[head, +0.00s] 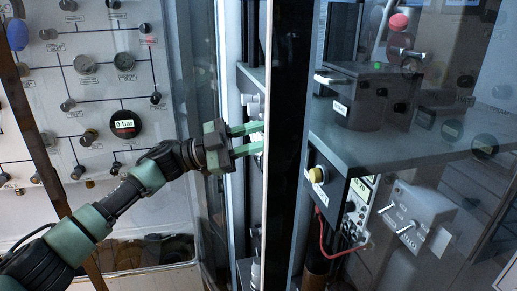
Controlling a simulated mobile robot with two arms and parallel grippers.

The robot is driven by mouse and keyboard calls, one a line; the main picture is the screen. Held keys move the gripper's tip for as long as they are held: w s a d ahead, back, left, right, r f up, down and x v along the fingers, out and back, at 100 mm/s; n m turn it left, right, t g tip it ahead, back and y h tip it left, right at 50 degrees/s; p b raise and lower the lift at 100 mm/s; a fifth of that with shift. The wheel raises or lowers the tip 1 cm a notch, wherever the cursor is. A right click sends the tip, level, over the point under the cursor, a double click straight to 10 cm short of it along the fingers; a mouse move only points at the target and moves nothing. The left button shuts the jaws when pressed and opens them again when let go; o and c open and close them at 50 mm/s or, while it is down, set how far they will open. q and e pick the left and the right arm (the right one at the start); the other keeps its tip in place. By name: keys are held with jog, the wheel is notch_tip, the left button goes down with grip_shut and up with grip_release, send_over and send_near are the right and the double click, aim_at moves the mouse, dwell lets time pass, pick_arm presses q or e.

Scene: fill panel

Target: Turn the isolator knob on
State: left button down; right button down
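My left gripper (260,138) reaches in from the left, in front of the cabinet's narrow opening. Its two green fingers point right and are apart, with a gap between them. The tips end near a pale upright edge, with small pale parts behind them; I cannot tell whether they touch. No knob is readable as the isolator. A yellow knob (317,174) sits on a dark box to the right of the gripper. A panel with several dark knobs (98,105) is at left. My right gripper is not in view.
A dark upright post (286,130) stands just right of the gripper. Beyond it, behind glass, a shelf (385,150) carries a dark box (362,95) with a green light. A grey lidded unit (418,220) and a red cable (330,243) are below.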

pick_arm(q)
jog(key=shift+w+a+r+m+g+y+b, duration=0.15)
jog(key=shift+m+g+y+b, duration=0.4)
jog(key=shift+m, duration=1.35)
jog(key=shift+d+r+m+g+y+b, duration=0.1)
jog(key=shift+r+m+g+y+b, duration=0.35)
jog(key=shift+m, duration=1.45)
jog(key=shift+w+a+r+m+g+y+b, duration=0.1)
jog(key=shift+m+g+y+b, duration=0.4)
jog(key=shift+m, duration=1.4)
jog(key=shift+y, duration=0.4)
jog(key=c, duration=1.1)
grip_release()
jog(key=shift+f, duration=0.1)
jog(key=shift+f, duration=0.1)
